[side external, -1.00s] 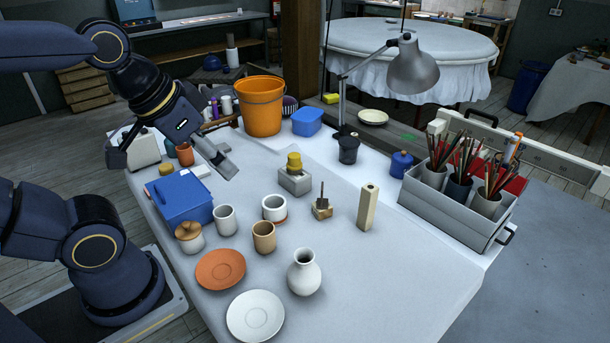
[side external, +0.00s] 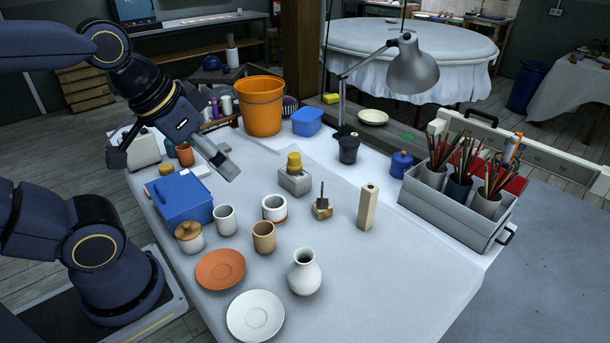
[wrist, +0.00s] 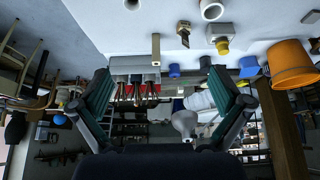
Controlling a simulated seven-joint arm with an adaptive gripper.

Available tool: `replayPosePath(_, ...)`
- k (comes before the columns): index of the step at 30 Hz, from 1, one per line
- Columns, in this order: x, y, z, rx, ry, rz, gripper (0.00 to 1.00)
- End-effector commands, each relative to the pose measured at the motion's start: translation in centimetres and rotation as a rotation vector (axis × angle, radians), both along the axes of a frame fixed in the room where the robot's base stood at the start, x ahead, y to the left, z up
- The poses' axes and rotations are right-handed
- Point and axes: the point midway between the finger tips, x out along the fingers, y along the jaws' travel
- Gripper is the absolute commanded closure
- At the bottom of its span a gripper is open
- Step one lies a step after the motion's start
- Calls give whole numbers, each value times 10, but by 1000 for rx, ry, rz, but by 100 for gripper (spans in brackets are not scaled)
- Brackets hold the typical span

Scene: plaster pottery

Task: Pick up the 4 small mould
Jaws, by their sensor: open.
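I cannot tell for certain which thing is the small mould marked 4. Candidates on the table are a grey block with a yellow piece on top (side external: 295,183), a small tan block with a dark tool standing in it (side external: 321,209) and an upright cream block with a hole in its top (side external: 367,208). In the wrist view these are the grey block (wrist: 219,31), the tan block (wrist: 183,28) and the cream block (wrist: 156,48). My gripper (side external: 228,168) is above the table, left of the grey block and apart from it. In the wrist view my gripper (wrist: 160,100) is open and empty.
A blue box (side external: 184,199), several cups, two plates (side external: 220,269) and a white vase (side external: 304,272) stand at the left front. An orange bucket (side external: 263,106) and a lamp (side external: 412,68) stand behind. A brush box (side external: 455,208) is at the right. The front right tabletop is clear.

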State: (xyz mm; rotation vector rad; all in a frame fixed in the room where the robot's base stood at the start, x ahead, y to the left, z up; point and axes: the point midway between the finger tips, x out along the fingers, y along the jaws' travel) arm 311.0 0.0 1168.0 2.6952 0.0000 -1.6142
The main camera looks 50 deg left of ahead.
Motion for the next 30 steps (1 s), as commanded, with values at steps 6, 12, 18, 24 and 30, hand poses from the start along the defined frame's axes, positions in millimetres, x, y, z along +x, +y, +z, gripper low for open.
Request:
replayPosePath(6,2,0,3,12,-10,-23,0)
replayPosePath(12,55,7,43,59,-54,-72,0)
replayPosePath(18,139,40,33,86,47,-54,0)
replayPosePath(24,212,96,-36,74,205,-3,0)
replayPosePath(30,236,147,-132,24,368,66,0)
